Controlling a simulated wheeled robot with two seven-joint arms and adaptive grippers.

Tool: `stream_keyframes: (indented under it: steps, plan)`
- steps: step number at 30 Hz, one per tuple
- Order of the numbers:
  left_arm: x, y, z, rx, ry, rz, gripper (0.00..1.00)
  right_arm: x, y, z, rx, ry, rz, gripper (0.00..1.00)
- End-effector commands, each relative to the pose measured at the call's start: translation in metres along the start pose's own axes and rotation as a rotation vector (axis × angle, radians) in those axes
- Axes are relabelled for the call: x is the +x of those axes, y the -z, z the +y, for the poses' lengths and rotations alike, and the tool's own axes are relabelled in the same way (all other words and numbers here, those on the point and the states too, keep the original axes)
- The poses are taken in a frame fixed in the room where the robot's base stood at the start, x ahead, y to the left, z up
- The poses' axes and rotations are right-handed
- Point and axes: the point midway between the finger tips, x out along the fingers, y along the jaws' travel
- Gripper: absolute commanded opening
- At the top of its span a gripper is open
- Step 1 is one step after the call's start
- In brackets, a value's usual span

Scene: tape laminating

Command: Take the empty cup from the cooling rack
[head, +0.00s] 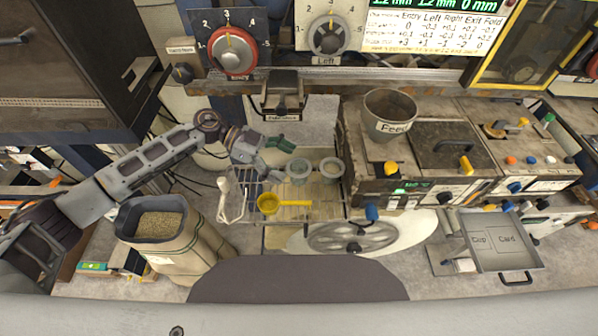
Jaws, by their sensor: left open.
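Two grey-green round cups stand side by side on the wire cooling rack (240,208), the left cup (298,171) and the right cup (332,169). I cannot tell from above what is in either. My left gripper (284,158) has green fingertips and is open. It comes in from the left, just left of the left cup, with its fingers pointing toward the cup. Whether they touch it is unclear. My right gripper is not in view.
A yellow scoop (270,203) lies in front of the cups. A feed bucket (389,115) stands on the machine to the right. An open sack of grain (158,224) stands front left. A handwheel (352,236) and a cup card tray (500,244) are front right.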

Motion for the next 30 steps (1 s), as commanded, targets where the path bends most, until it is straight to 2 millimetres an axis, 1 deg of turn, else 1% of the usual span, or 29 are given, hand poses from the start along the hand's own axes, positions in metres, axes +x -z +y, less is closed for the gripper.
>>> stream_keyframes:
  steps: [9, 13, 28, 29, 30]
  plan:
    - [0.032, -0.001, -0.004, 0.000, -0.002, 0.002, 0.87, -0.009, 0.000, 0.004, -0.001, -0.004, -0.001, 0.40]
    - [0.041, -0.002, -0.004, 0.001, -0.001, 0.000, 0.87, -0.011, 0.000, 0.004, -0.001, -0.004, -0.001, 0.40]
    - [0.043, -0.002, -0.004, 0.000, 0.000, 0.000, 0.87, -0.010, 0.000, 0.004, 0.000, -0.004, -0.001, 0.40]
    - [0.043, -0.002, -0.004, 0.000, 0.000, 0.000, 0.86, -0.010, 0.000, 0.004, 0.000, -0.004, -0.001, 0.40]
    - [0.043, -0.002, -0.004, 0.000, 0.000, 0.000, 0.81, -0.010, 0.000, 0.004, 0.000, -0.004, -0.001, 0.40]
